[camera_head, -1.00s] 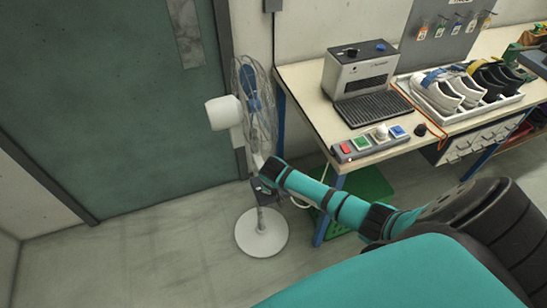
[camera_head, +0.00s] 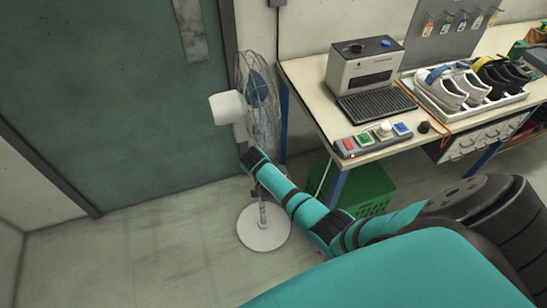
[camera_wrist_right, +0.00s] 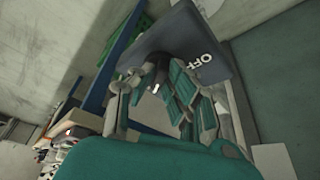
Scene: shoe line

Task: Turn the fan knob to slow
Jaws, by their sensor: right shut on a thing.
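The standing fan (camera_head: 229,107) is at the left of the bench in the head view, with a white motor housing, a wire cage and a round base. In the right wrist view its dark control box (camera_wrist_right: 185,32) fills the upper middle, with white "OFF" lettering to the right. The dark knob (camera_wrist_right: 157,88) has a white mark and sits between the fingers of my right gripper (camera_wrist_right: 156,98), which is shut on it. The fingers partly cover the knob. My left gripper is not in view.
The workbench (camera_head: 315,92) holds a grey machine (camera_head: 360,72), a button panel (camera_head: 372,139) and a tray of shoes (camera_head: 470,113). A green crate (camera_head: 372,187) stands under it. A green door (camera_head: 120,100) is behind the fan. Floor left of the fan is clear.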

